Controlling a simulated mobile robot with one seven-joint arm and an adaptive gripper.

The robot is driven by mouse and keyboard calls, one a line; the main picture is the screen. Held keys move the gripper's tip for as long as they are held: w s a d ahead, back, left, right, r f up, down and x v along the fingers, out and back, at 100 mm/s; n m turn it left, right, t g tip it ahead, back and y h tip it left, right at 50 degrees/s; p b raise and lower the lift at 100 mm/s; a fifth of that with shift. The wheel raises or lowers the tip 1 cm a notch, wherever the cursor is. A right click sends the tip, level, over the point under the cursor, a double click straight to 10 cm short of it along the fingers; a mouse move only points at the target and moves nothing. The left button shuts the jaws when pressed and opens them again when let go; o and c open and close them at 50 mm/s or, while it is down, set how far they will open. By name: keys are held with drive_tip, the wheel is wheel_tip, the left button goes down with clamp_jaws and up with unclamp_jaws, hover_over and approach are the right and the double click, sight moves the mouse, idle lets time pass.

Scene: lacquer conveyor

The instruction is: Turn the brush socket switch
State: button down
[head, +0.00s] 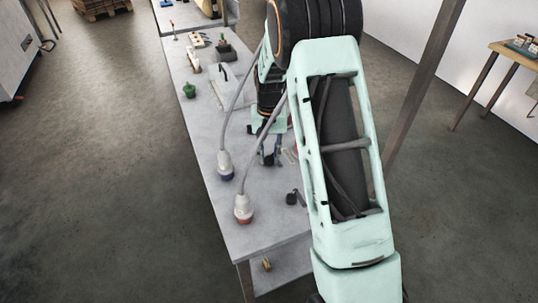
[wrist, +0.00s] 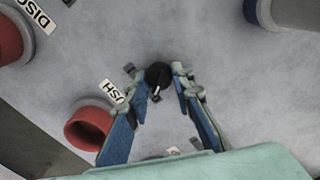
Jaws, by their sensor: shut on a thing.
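The brush socket switch is a small round black knob (wrist: 157,72) with a white mark, on the grey panel in the wrist view. A partly hidden label (wrist: 112,91) ending in "USH" lies left of it, above a red round socket (wrist: 84,131). My gripper (wrist: 160,80) has its two blue-padded fingers on either side of the knob and is shut on it. In the head view my gripper (head: 271,157) is down at the bench top, and my arm hides part of that area.
A second red socket (wrist: 10,40) with a "DISC" label and a blue socket (wrist: 264,13) flank the switch. In the head view two cabled plugs, blue (head: 226,166) and red (head: 243,209), stand on the grey bench (head: 245,243). Another black knob (head: 291,198) sits nearby.

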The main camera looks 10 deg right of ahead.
sight(269, 155)
drive_tip(key=c, duration=1.7)
unclamp_jaws()
drive_tip(key=shift+o, duration=0.2)
wheel_tip(269, 155, up, 12)
